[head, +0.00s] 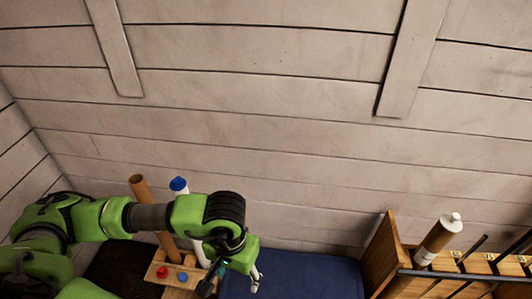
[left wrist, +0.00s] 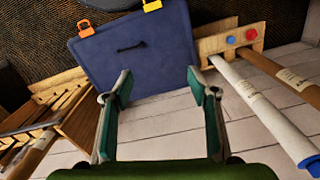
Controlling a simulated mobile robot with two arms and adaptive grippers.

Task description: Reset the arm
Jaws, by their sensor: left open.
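My left arm (head: 150,218) is green and black and reaches in from the left of the head view, bent at its dark joints. Its left gripper (head: 232,282) points down near the left end of a blue case, with nothing in it. In the left wrist view the same gripper (left wrist: 158,78) shows its two green-padded fingers wide apart, with bare planks and the case beyond them. My right gripper is in neither view.
A blue case (head: 295,278) lies at bottom centre. A wooden holder (head: 182,275) with red and blue buttons holds a brown tube (head: 140,187) and a white, blue-capped tube (head: 181,205), close to my arm. A wooden rack (head: 385,250) stands right, with a brown bottle-like tube (head: 437,240).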

